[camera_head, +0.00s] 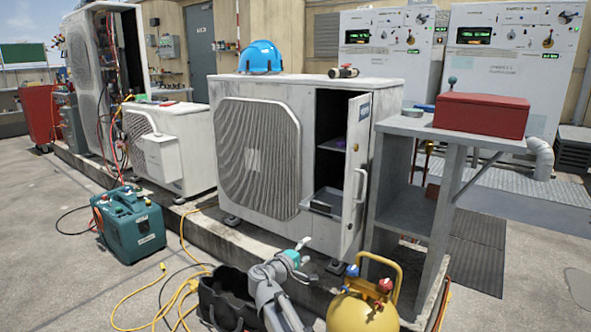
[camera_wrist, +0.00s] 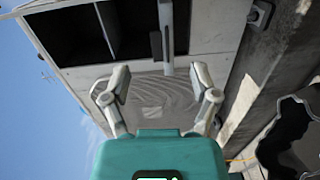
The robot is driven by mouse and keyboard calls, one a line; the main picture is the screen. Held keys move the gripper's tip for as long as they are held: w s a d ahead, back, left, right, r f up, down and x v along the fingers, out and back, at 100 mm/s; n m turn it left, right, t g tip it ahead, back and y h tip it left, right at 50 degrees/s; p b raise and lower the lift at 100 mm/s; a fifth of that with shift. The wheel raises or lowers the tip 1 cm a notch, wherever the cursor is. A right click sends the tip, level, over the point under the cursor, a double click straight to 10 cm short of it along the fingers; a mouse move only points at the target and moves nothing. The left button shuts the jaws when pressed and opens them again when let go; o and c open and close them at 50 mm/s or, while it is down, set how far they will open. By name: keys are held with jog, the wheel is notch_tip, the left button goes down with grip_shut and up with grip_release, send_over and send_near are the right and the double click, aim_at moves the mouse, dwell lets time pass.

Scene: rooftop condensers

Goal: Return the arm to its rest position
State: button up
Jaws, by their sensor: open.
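My arm (camera_head: 270,285) rises from the bottom of the head view, in front of the middle condenser unit (camera_head: 230,190). My gripper (camera_head: 303,244) is at its teal end, small in that view, with clear air between it and the condenser. In the wrist view, the two grey fingers of my gripper (camera_wrist: 160,80) stand wide apart with nothing between them. No object is held.
The condenser's narrow door (camera_head: 356,175) stands open beside a grey stand (camera_head: 445,185) with a red box (camera_head: 482,114). Open concrete floor lies at left, around a teal machine (camera_head: 128,222).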

jog(key=s+d+f+m+g+y+p, duration=0.3)
jog(key=s+d+m+g+y+p, duration=0.35)
jog(key=s+d+g+p, duration=0.7)
jog(key=s+r+m+y+p, duration=0.3)
jog(key=s+m+y, duration=0.1)
jog(key=s, duration=0.6)
notch_tip(320, 180, up, 37)
jog(key=p, duration=3.8)
jog(key=shift+d+r, duration=0.15)
jog(key=shift+d, duration=0.3)
jog(key=shift+w+n, duration=0.1)
jog(key=shift+n, duration=0.15)
